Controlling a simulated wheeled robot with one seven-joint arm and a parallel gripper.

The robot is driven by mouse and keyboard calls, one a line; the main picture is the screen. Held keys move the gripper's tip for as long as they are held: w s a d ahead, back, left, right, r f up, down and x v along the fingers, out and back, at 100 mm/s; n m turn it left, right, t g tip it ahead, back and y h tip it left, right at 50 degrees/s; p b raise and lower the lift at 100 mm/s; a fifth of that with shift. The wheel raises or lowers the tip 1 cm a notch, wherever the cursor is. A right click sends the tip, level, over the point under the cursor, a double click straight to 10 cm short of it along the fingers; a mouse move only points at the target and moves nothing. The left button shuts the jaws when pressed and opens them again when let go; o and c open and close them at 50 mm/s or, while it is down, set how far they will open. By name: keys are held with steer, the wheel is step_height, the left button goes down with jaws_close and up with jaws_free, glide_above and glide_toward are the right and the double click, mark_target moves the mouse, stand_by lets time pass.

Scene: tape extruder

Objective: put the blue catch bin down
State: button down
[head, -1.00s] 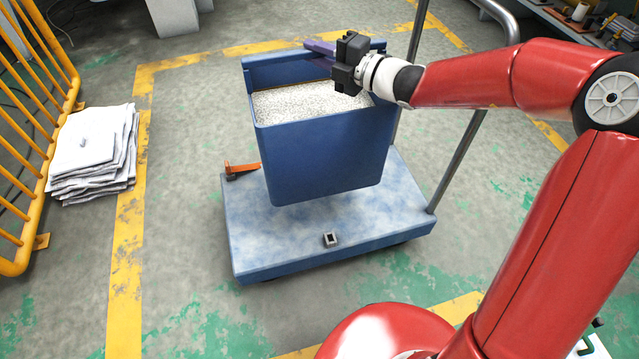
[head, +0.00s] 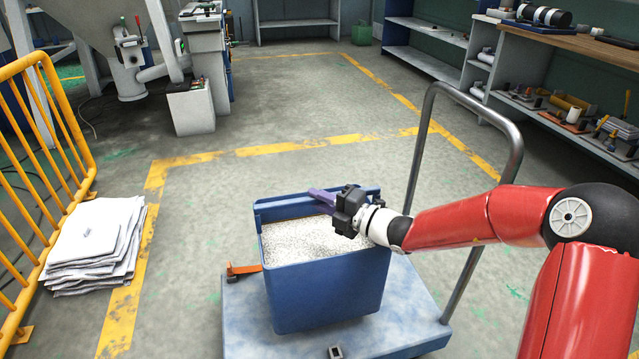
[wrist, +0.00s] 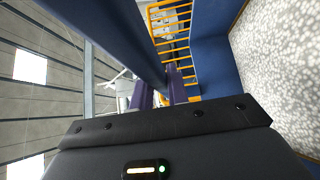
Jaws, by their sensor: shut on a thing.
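The blue catch bin (head: 325,290) is upright over the deck of a blue cart (head: 405,300), filled with white granules (head: 300,240). I cannot tell whether its base touches the deck. My gripper (head: 321,194) reaches in from the right at the bin's far upper edge, its purple fingers shut on the bin there. In the wrist view, the purple fingers of my gripper (wrist: 160,98) show beside a blue bar (wrist: 125,35) and the bin's inner wall (wrist: 213,65). The exact contact is partly hidden.
The cart's grey push handle (head: 515,140) rises at the right. An orange lever (head: 244,268) sticks out at the cart's left. A yellow barrier (head: 45,150) and stacked white sacks (head: 95,245) stand at the left. The floor behind the cart is clear.

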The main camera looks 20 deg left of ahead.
step_height(320, 180, down, 7)
steer(key=b, duration=0.1)
stand_by(0.5)
steer(key=c, duration=1.8)
jaws_free()
steer(key=shift+f, duration=0.2)
steer(key=o, duration=0.4)
steer(key=shift+o, duration=0.2)
